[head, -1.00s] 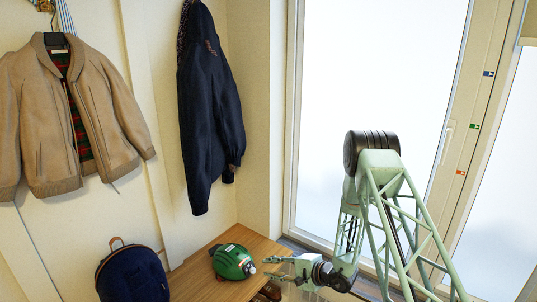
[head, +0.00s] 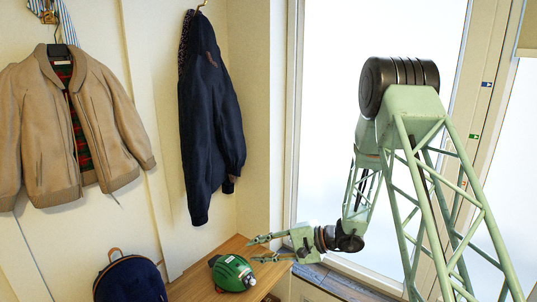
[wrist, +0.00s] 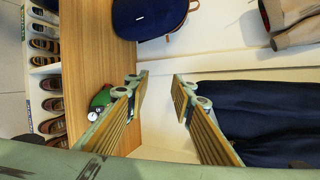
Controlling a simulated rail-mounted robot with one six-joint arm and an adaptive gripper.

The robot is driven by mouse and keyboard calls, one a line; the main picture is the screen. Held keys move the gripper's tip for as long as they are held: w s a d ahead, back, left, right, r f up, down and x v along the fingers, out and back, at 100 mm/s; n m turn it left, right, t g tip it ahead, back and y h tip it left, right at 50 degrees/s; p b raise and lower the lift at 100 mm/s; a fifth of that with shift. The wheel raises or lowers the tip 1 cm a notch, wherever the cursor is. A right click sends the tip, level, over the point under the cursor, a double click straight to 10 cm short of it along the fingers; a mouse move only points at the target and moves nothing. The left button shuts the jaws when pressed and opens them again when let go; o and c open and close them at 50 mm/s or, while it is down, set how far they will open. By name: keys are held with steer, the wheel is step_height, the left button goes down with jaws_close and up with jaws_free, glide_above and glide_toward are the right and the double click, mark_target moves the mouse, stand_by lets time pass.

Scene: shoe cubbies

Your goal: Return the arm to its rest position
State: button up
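My gripper (head: 262,248) is at the end of my pale green lattice arm, above and just right of a green object on the wooden bench top. In the wrist view my gripper (wrist: 158,80) shows two fingers with ribbed tan pads, spread apart with nothing between them. The green object (head: 233,272) has a dark end and a white patch. In the wrist view the green object (wrist: 101,99) is partly hidden behind one finger.
The wooden bench top (head: 190,286) bears a dark blue backpack (head: 130,280). A tan jacket (head: 40,130) and a navy jacket (head: 208,120) hang on the wall. Shoes (wrist: 45,68) fill cubbies along the bench. A tall window (head: 330,90) stands behind my arm.

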steer(key=s+d+r+n+g+h, duration=0.3)
steer(key=s+r+n+g, duration=0.15)
steer(key=s+r, duration=1.95)
steer(key=s+d+r+n+t+h, duration=0.1)
steer(key=s+d+r+h, duration=0.2)
steer(key=s+d, duration=0.4)
steer(key=s+d+r+n+t+h, duration=0.1)
steer(key=s+d+r+t+h, duration=0.1)
steer(key=s+d, duration=0.5)
steer(key=s+d+r+n+t+h, duration=0.1)
steer(key=s+d+r+h, duration=0.3)
steer(key=s+d, duration=0.4)
steer(key=shift+s+r, duration=0.45)
steer(key=shift+s, duration=2.55)
steer(key=shift+t, duration=0.25)
